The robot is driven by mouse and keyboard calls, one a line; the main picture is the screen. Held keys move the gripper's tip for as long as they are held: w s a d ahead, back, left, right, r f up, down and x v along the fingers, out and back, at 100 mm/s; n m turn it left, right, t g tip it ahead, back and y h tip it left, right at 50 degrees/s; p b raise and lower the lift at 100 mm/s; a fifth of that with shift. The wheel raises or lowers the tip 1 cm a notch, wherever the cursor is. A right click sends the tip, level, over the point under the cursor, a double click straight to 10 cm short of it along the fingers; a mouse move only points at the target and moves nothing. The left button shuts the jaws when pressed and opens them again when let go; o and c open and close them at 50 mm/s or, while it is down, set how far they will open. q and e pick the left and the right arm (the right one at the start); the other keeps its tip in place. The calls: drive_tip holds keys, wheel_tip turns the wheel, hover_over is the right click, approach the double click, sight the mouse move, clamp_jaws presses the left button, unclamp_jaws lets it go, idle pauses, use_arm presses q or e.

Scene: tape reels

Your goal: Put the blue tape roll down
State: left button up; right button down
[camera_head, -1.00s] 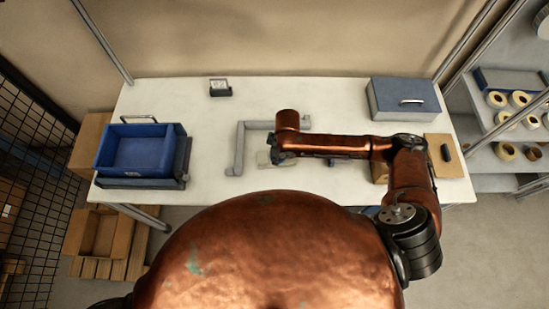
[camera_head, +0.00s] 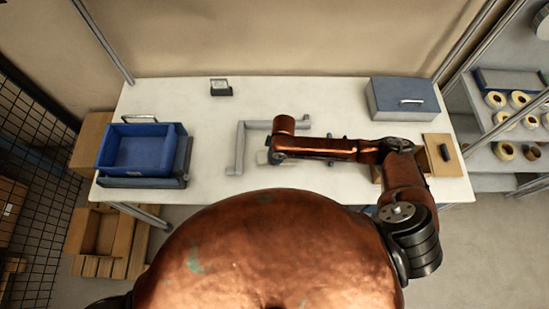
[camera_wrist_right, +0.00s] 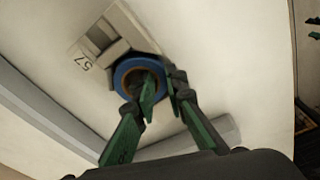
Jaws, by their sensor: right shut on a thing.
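The blue tape roll (camera_wrist_right: 124,73) shows in the right wrist view, with a brown core. My right gripper (camera_wrist_right: 164,92) is shut on its rim, one green finger inside the hole and one outside. The roll is right beside or over a grey-white dispenser-like block (camera_wrist_right: 103,47) marked 57; I cannot tell whether it touches the block or the table. In the head view my right arm hides the roll and the gripper; part of a pale block (camera_head: 262,157) shows left of the wrist. My left gripper is in neither view.
A grey angled bar (camera_head: 240,148) lies around the work spot on the white table (camera_head: 215,115). A blue bin (camera_head: 106,150) stands left, a blue-grey box (camera_head: 405,98) at back right, a small card stand (camera_head: 220,88) at the back. Tape rolls fill the right shelves.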

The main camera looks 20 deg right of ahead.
sight(278, 161)
drive_tip(key=shift+f, duration=0.15)
drive_tip(key=c, duration=2)
unclamp_jaws()
drive_tip(key=shift+o, duration=0.2)
wheel_tip(278, 161, up, 13)
drive_tip(key=d+b, duration=0.1)
drive_tip(key=shift+s+d+f, duration=0.15)
drive_tip(key=shift+s+f, duration=0.05)
drive_tip(key=shift+s, duration=0.15)
drive_tip(key=shift+f, duration=0.1)
